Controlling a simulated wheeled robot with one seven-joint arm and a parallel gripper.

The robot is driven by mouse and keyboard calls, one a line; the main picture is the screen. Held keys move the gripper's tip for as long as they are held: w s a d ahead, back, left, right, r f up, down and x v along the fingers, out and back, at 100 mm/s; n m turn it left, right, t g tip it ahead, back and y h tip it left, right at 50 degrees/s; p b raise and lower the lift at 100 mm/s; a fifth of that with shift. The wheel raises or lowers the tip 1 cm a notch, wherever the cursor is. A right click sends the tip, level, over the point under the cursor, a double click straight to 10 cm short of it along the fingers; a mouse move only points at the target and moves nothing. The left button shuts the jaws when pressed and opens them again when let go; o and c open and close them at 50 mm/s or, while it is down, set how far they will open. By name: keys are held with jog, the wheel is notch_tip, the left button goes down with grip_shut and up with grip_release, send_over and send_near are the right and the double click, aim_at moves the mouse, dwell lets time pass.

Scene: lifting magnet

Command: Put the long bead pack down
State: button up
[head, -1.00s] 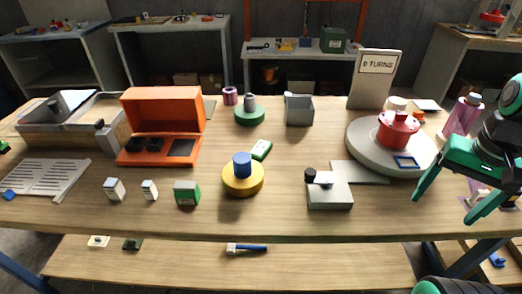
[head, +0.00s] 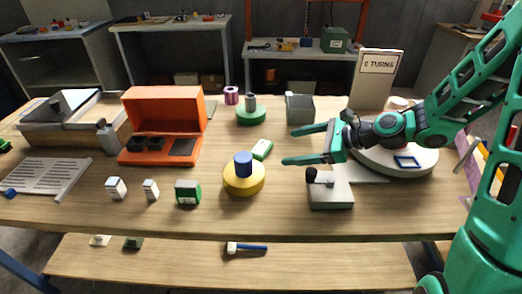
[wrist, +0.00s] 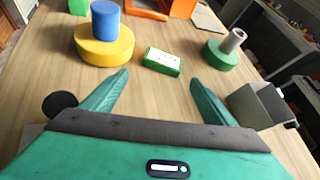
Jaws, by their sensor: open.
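A flat green pack with a white top (head: 262,149), which looks like the long bead pack, lies on the table behind the yellow round base. In the wrist view the pack (wrist: 162,62) lies just beyond my fingertips, between their lines and apart from them. My gripper (head: 288,146) is open and empty, reaching in from the right with its fingers pointing left toward the pack. The wrist view shows both spread fingers (wrist: 159,78) with bare wood between them.
A yellow base with a blue cylinder (head: 243,179) stands close in front of the pack. A green base with a grey peg (head: 250,113) and a grey bin (head: 300,109) stand behind. An orange case (head: 160,110) is left. A grey block with a black knob (head: 330,193) sits below my gripper.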

aim_at(265, 148)
jog(key=shift+w+m+t+y, duration=0.15)
jog(key=shift+m+t+y, duration=0.25)
jog(key=shift+m, duration=0.8)
jog(key=shift+w+a, duration=0.1)
jog(key=shift+w, duration=0.05)
jog(key=x, duration=0.5)
jog(key=shift+a, duration=0.1)
jog(key=shift+f+x, duration=0.25)
jog(key=shift+x, duration=2.4)
jog(key=c, duration=0.9)
jog(key=shift+r, duration=0.1)
